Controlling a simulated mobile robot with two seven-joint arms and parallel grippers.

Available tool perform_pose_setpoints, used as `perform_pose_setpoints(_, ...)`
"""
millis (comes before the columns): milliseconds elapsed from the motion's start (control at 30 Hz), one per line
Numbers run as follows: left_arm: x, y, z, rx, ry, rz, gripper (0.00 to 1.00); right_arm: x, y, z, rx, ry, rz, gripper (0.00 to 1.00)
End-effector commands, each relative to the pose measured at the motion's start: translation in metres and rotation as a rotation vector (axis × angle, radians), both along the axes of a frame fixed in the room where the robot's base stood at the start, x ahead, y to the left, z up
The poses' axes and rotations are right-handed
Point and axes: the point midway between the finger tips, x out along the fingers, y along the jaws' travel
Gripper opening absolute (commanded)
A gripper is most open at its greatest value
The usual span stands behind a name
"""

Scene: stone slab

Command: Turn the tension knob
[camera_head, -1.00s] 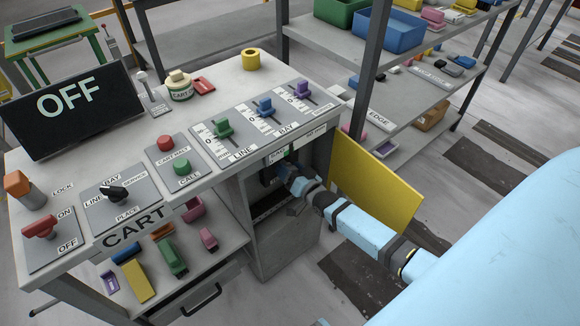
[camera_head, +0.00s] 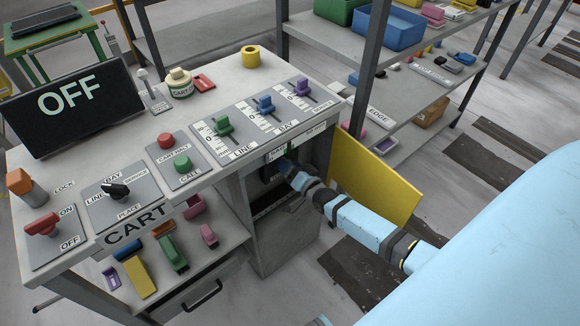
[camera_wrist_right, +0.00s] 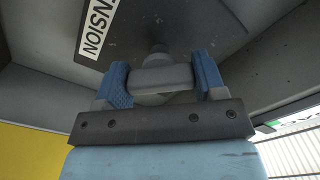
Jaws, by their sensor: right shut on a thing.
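The tension knob (camera_wrist_right: 152,78) is a grey knob with a crosswise bar, mounted on a dark plate (camera_wrist_right: 205,30) with a label (camera_wrist_right: 98,22) of which "NSION" is readable. My right gripper (camera_wrist_right: 164,82) is shut on the knob, with one blue finger pad at each end of the bar. In the head view my right gripper (camera_head: 286,168) reaches into an open compartment under the right end of the console, and the knob is hidden there. My left gripper is not in view.
A yellow door panel (camera_head: 375,185) stands open right of my right forearm. The console top (camera_head: 215,95) holds sliders, buttons, switches and a screen (camera_head: 70,105) reading "OFF". A shelf (camera_head: 400,110) with bins stands behind. Small blocks lie on the lower shelf (camera_head: 205,255).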

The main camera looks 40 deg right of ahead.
Motion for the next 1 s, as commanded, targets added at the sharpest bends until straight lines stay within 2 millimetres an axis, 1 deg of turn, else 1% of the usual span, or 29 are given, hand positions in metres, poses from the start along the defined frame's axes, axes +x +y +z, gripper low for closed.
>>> perform_pose_setpoints(33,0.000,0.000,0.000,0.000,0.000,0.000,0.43,0.000,0.000,0.000,0.000,0.001,0.001,0.40)
perform_pose_setpoints(67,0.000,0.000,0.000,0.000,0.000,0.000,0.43,0.000,0.000,0.000,0.000,0.001,0.001,0.66)
perform_pose_setpoints(100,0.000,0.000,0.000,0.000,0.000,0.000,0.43,0.000,0.000,0.000,0.000,0.001,0.001,0.75)
perform_pose_setpoints(167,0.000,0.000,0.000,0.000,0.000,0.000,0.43,0.000,0.000,0.000,0.000,0.001,0.001,0.89)
perform_pose_setpoints(433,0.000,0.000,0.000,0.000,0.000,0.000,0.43,-0.001,0.000,0.000,-0.001,0.000,0.000,0.89)
perform_pose_setpoints(567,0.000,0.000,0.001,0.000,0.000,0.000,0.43,-0.010,-0.001,-0.001,0.000,0.003,0.000,0.89)
perform_pose_setpoints(667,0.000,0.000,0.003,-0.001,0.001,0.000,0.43,-0.026,-0.002,0.000,0.000,0.003,0.000,0.89)
perform_pose_setpoints(900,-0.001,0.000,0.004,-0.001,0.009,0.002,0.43,-0.081,-0.006,0.000,0.000,0.004,0.001,0.89)
perform_pose_setpoints(1000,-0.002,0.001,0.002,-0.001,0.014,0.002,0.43,-0.102,-0.008,0.000,-0.001,0.003,0.001,0.89)
